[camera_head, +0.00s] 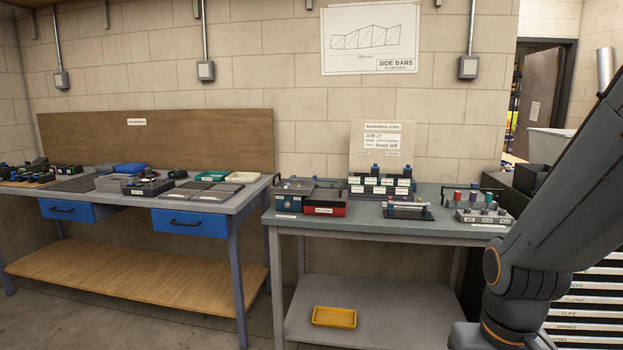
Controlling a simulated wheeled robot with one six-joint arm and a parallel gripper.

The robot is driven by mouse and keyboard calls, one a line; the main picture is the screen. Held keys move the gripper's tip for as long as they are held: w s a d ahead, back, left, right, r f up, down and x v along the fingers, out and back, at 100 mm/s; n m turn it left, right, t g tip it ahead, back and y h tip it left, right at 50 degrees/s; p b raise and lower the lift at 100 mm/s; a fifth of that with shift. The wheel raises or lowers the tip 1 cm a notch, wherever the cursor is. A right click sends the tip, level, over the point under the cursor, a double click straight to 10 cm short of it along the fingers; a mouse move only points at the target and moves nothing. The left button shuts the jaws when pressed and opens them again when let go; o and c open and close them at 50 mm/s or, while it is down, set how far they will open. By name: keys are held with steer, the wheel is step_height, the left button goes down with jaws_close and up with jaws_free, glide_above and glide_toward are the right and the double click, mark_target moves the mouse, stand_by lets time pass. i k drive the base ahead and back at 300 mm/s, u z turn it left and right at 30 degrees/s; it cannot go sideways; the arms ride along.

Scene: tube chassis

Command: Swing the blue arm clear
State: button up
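I cannot make out a distinct blue arm. Small blue upright parts (376,168) stand at the back of the right workbench (445,238), behind a rack of white labelled blocks (380,186). A fixture (407,210) with a pale tube lying across it sits near the middle of that bench. It has a dark bluish base and a small red part, too small to read closely. My own dark grey arm fills the right side, and its gripper is outside the view.
A red-and-black box (326,201) and a grey box (294,194) stand at the bench's left end. A block with coloured knobs (484,208) stands at its right. A yellow tray (334,317) lies on the lower shelf. Another cluttered bench (236,207) with blue drawers stands left.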

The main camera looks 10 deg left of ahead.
mark_target(314, 177)
steer(key=u, duration=0.6)
steer(key=i, duration=0.45)
steer(key=u, duration=1.1)
steer(key=i, duration=1.3)
steer(key=z, duration=0.7)
steer(key=i, duration=0.6)
steer(key=z, duration=0.8)
